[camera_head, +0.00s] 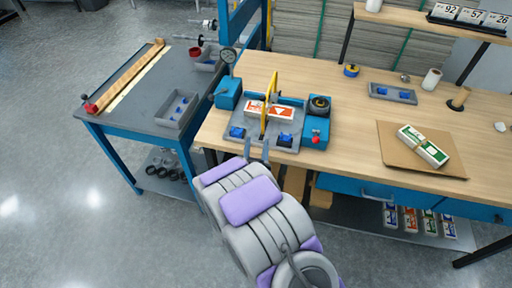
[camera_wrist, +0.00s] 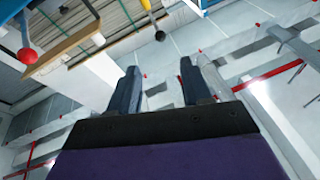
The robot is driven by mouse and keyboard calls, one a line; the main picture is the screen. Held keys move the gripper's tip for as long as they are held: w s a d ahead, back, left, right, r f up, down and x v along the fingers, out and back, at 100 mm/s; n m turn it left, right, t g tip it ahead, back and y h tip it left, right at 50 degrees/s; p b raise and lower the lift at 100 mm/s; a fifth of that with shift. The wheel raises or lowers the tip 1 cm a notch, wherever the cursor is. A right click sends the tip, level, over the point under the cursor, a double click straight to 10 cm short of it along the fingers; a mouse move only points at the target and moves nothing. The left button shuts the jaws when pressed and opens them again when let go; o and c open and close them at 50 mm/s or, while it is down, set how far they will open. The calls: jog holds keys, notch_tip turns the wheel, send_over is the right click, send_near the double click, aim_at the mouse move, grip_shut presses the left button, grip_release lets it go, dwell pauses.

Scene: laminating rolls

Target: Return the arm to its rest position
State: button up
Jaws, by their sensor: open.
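My gripper (camera_head: 256,152) is at the front edge of the wooden workbench (camera_head: 345,115), just in front of the grey and blue laminating fixture. In the wrist view my gripper (camera_wrist: 160,88) has its two dark fingers apart with nothing between them. That view looks up at walls and ceiling, with a red knob on a stick (camera_wrist: 27,55) and a yellow part (camera_wrist: 146,6) at the upper left. My purple and grey arm reaches up from the bottom of the head view.
The fixture (camera_head: 262,140) holds an orange and white box (camera_head: 269,111) under a yellow frame. A dark side table (camera_head: 150,112) stands at left. Open grey floor (camera_head: 70,220) lies at lower left.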

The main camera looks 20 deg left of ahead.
dwell(0.5)
jog(key=w+d+m+g+h, duration=0.3)
jog(key=w+d+g+h, duration=0.15)
jog(key=w+d, duration=0.2)
jog(key=s+d+r+g, duration=0.2)
jog(key=s+d+g, duration=0.1)
jog(key=d+g, duration=0.35)
jog(key=s+d+r+g, duration=0.3)
jog(key=s+d, duration=0.5)
jog(key=s, duration=0.3)
jog(key=s+d+r+n+g+h, duration=0.1)
jog(key=s+d+r+g, duration=0.2)
jog(key=s+d, duration=0.6)
jog(key=s+d+r+g+h, duration=0.1)
jog(key=s+d+r+g, duration=0.2)
jog(key=s, duration=1.1)
jog(key=d+g, duration=0.2)
jog(key=d, duration=0.3)
jog(key=shift+d+r, duration=0.15)
jog(key=shift+r, duration=0.1)
jog(key=shift+h, duration=0.25)
